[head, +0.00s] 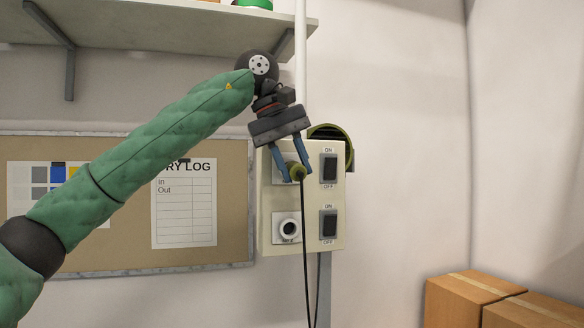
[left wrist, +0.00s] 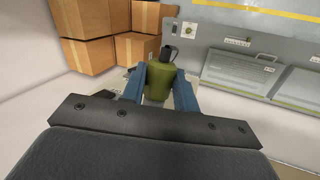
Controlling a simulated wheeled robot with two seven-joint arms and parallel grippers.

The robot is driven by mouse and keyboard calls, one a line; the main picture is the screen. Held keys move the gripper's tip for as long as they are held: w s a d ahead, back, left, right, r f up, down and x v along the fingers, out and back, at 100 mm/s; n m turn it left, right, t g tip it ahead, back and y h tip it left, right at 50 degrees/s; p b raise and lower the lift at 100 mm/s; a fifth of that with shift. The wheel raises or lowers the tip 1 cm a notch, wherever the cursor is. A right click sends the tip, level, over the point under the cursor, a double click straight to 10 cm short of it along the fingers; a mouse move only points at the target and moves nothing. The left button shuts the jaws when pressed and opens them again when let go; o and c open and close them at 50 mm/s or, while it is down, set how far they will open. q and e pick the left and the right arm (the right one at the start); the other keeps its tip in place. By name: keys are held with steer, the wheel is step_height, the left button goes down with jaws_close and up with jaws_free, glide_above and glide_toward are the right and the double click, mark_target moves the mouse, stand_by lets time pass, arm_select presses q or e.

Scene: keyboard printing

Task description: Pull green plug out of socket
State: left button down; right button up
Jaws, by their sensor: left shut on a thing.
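The green plug (head: 297,172) is at the upper socket of a beige switch panel (head: 262,205) on the wall. A black cable hangs down from it. My left gripper (head: 292,174) is shut on the plug, with one blue finger on each side. In the left wrist view the plug (left wrist: 159,85) stands between the fingers of my left gripper (left wrist: 160,85). The gripper and plug partly hide the upper socket, so I cannot tell how deep the plug sits. My right gripper is not in view.
A shelf (head: 180,30) is above, a notice board (head: 125,255) at left. Cardboard boxes (head: 465,300) stand at lower right.

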arm_select(q)
steer(key=shift+s, duration=0.15)
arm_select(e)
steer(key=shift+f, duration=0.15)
arm_select(q)
steer(key=shift+s+d+r, duration=0.15)
steer(key=shift+s+r, duration=0.25)
steer(key=shift+s, duration=0.25)
steer(key=shift+s+d+r, duration=0.3)
steer(key=shift+s+r, duration=0.2)
steer(key=shift+s, duration=0.15)
steer(key=shift+s+d+r, duration=0.25)
steer(key=shift+s+r, duration=0.25)
steer(key=shift+s, duration=0.1)
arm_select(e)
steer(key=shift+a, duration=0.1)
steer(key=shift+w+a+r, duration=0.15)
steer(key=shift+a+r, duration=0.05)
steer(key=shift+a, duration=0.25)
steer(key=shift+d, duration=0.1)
